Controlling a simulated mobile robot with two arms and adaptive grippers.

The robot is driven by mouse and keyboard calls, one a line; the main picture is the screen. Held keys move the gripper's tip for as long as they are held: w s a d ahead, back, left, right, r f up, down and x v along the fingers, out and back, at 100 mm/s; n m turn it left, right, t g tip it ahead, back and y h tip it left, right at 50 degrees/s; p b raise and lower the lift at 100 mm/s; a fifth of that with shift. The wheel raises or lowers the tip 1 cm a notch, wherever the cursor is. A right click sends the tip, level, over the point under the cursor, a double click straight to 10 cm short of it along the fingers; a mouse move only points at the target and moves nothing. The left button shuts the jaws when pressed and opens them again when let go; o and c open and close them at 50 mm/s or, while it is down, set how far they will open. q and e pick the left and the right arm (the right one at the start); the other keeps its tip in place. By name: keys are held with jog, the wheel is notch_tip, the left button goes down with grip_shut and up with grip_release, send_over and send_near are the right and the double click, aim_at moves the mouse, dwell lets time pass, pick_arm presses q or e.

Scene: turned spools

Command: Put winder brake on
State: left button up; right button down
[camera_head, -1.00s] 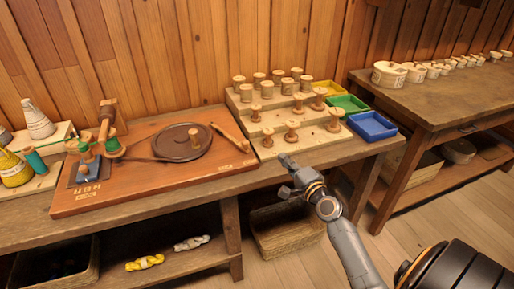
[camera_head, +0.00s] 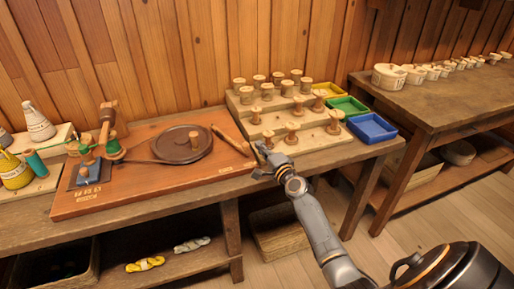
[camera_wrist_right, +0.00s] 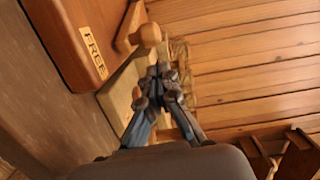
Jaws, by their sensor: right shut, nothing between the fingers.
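The winder board (camera_head: 130,197) lies on the bench and carries a dark round wheel (camera_head: 166,151). The brake is a wooden lever (camera_head: 228,138) at the board's right end. In the right wrist view the lever's round knob (camera_wrist_right: 150,34) stands just beyond my fingertips, and a plate (camera_wrist_right: 93,52) on the board reads FREE. My right gripper (camera_head: 258,148) is shut and empty, beside the lever's near end; its fingers (camera_wrist_right: 161,72) look apart from the knob. My left gripper is not in view.
A stepped spool rack (camera_head: 300,146) with several wooden spools stands just right of the lever, close to my right gripper. Yellow, green and blue trays (camera_head: 372,127) stand beyond it. A winding head (camera_head: 108,120) stands on the board's left. A second table (camera_head: 450,95) stands at right.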

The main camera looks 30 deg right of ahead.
jog(key=shift+w+a+r, duration=0.15)
jog(key=shift+a, duration=0.5)
jog(key=shift+w+a, duration=0.1)
jog(key=a+m+h+p, duration=0.1)
jog(key=a+p, duration=0.1)
jog(key=a+m+h+p, duration=0.1)
jog(key=a+p, duration=0.1)
jog(key=a+g+h+p, duration=0.1)
jog(key=a+h+p, duration=0.1)
jog(key=shift+a+r+m, duration=0.15)
jog(key=shift+r+m, duration=0.1)
jog(key=shift+m, duration=0.15)
jog(key=a, duration=0.2)
jog(key=shift+a+f+h+p, duration=0.3)
jog(key=shift+a+h+p, duration=0.05)
jog(key=shift+h, duration=0.05)
jog(key=shift+a, duration=0.45)
